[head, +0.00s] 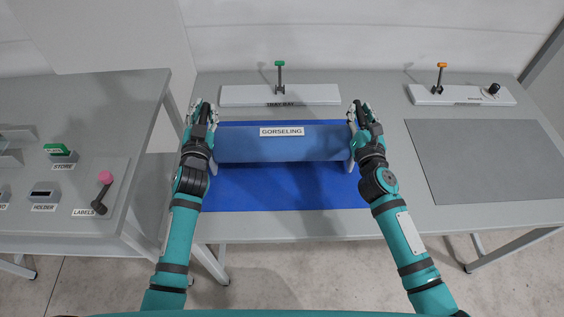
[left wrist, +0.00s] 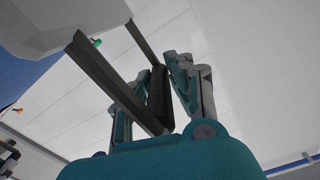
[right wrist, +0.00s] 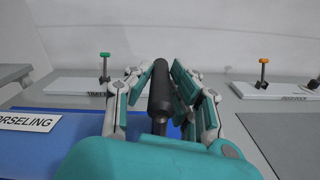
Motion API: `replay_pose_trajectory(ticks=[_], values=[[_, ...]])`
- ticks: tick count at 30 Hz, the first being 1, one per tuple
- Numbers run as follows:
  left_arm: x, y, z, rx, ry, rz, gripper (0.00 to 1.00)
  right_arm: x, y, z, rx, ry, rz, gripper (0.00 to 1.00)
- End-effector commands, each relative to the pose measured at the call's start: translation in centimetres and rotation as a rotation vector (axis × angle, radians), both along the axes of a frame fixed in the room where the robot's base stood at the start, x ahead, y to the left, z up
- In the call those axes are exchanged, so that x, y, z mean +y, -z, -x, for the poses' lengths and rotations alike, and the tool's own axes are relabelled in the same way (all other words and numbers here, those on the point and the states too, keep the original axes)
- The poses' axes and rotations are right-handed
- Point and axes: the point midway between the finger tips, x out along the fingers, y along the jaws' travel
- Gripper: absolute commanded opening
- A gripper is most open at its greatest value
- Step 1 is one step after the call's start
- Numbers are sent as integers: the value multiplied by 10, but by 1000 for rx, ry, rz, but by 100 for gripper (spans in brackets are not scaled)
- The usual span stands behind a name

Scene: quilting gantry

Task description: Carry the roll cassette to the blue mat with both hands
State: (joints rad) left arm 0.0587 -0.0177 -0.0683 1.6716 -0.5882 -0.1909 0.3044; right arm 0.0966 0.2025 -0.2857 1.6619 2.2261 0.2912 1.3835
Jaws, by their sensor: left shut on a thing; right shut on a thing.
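The roll cassette (head: 284,146) is a long blue roll labelled GORSELING, with pale end plates. It lies crosswise over the far half of the blue mat (head: 285,190); whether it touches the mat cannot be told. My left gripper (head: 203,112) is shut on its left end; the left wrist view shows a dark grip bar (left wrist: 158,97) between the fingers. My right gripper (head: 362,112) is shut on its right end, with the black handle (right wrist: 159,90) between the fingers in the right wrist view. The cassette looks about level.
A grey mat (head: 485,160) and another white bar (head: 460,101) with an orange-topped post are to the right. A panel with a pink-knobbed lever (head: 104,180) is on the left table.

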Motion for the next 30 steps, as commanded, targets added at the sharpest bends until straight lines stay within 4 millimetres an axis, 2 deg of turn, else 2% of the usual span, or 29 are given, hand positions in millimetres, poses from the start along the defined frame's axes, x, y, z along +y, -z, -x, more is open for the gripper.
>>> replay_pose_trajectory(ticks=[7,8,13,23,26,30], values=[[0,12,-1,-10,1,-1,0,0,13,-1,-8,0,1,0],[1,17,0,0,-1,-1,20,-1,17,0,-1,1,1,20],[1,14,0,0,-1,-1,42,0,14,0,0,1,1,42],[0,15,4,1,0,0,42,0,14,0,0,0,0,42],[-1,15,15,2,-1,1,42,0,14,0,0,0,0,42],[-2,15,43,2,-1,1,42,0,14,0,0,0,0,42]])
